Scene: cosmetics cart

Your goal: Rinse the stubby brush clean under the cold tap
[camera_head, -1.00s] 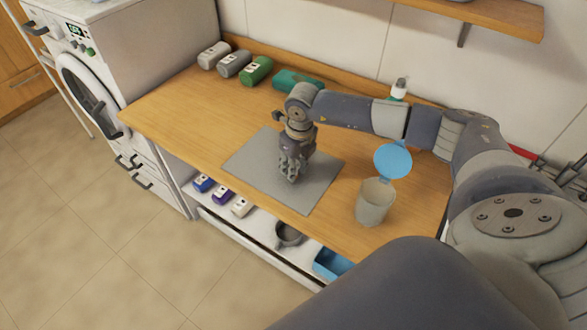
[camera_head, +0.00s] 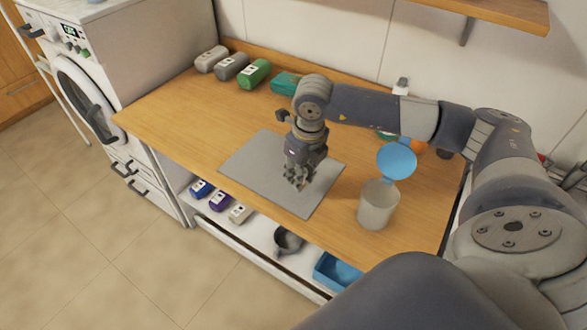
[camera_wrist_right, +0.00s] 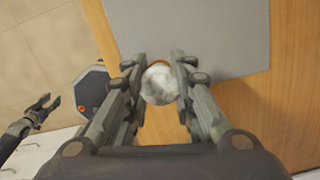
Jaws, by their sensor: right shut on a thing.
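My right gripper (camera_head: 297,180) is above the grey mat (camera_head: 245,165) on the wooden worktop, pointing down. In the right wrist view my right gripper (camera_wrist_right: 160,75) is shut on a pale, round, mottled thing (camera_wrist_right: 160,84) with an orange-brown edge. This may be the stubby brush seen end-on; its shape below is hidden. The head view does not show the held thing clearly. My left gripper (camera_wrist_right: 42,108) shows at the left of the right wrist view, fingers spread and empty, away from the worktop. No tap can be made out in either view.
A beige cup (camera_head: 378,205) stands right of the mat, near a blue round thing (camera_head: 397,160). An orange thing (camera_head: 418,147) is partly behind my right arm. Several grey and green containers (camera_head: 254,74) line the back left. Wood left of the mat is clear.

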